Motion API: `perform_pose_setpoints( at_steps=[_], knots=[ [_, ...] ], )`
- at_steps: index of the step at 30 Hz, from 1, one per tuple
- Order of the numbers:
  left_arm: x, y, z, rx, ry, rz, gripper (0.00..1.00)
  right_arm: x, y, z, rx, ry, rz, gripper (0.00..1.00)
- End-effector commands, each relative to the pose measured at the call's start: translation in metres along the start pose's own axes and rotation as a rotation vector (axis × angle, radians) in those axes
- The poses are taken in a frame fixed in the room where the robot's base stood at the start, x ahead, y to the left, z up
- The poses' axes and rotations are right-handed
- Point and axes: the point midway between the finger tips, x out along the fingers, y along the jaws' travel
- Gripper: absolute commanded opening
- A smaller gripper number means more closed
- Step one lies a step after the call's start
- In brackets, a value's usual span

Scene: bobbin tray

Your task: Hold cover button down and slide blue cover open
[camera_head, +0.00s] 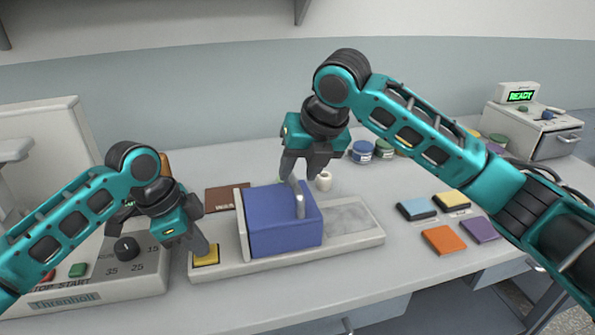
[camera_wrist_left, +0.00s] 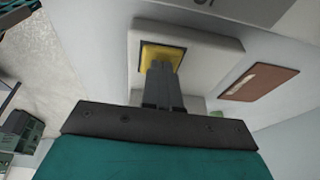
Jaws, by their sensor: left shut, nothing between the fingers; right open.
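The blue cover (camera_head: 282,224) sits on the left and middle part of a pale tray base (camera_head: 350,243), with a grey upright handle (camera_head: 299,200) on its top. The yellow cover button (camera_head: 206,258) is at the left end of the base; it also shows in the left wrist view (camera_wrist_left: 150,57). My left gripper (camera_head: 207,248) is shut and empty, its fingertips over the button and seemingly touching it. How far the button is pressed I cannot tell. My right gripper (camera_head: 304,180) is open above the cover, its fingers at the handle. Whether they touch it is unclear.
A grey patch (camera_head: 350,217) of the base right of the cover is bare. A control box with a knob (camera_head: 126,248) stands close at left. Several coloured pads, including an orange one (camera_head: 443,240), lie at right. Jars (camera_head: 362,151) and a READY device (camera_head: 520,97) stand further back.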

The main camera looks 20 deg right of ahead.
Motion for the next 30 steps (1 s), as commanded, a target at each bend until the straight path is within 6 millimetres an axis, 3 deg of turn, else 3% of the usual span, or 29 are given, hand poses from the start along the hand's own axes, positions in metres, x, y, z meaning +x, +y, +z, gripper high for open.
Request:
perform_pose_setpoints(
  at_steps=[6,14,27,30],
  knots=[
    [0.001,0.0,0.001,-0.001,-0.002,0.001,0.0,0.016,0.0,0.0,-0.001,0.0,0.001,0.42],
    [0.001,0.0,0.001,-0.001,-0.002,0.001,0.0,0.017,0.0,0.0,-0.001,-0.001,0.0,0.42],
    [0.001,0.0,0.001,-0.001,-0.002,0.001,0.0,0.016,0.0,0.0,0.0,-0.001,0.0,0.01],
    [0.001,0.0,0.001,-0.001,-0.002,0.001,0.0,0.016,0.0,0.0,0.0,-0.001,0.0,0.0]
  ],
)
